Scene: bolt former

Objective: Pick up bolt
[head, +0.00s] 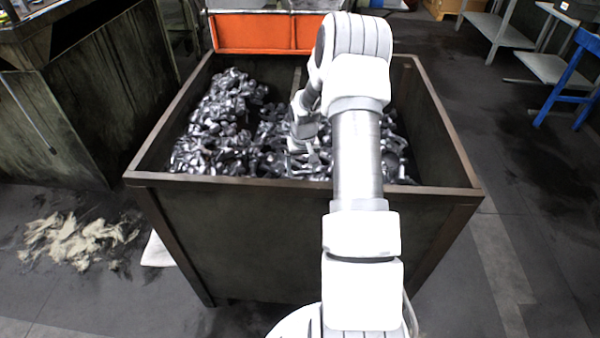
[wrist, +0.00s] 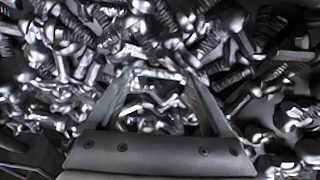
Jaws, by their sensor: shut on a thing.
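Many shiny metal bolts (head: 215,150) lie in a jumbled heap in a large dark metal bin (head: 250,184). My gripper (head: 305,155) is down inside the bin, close over the heap. In the wrist view the two fingers of my gripper (wrist: 160,76) reach into the pile and are shut on a bolt (wrist: 158,73) that lies crosswise between the tips. Other bolts crowd around and below it, so its ends are hard to make out. In the head view my arm hides part of the heap and the held bolt cannot be told apart.
The bin's raised rim surrounds the heap on all sides. An orange container (head: 265,33) stands behind the bin. A dark machine (head: 100,90) stands at left, with pale debris (head: 80,240) on the floor. A blue stand (head: 570,80) and grey shelves are at right.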

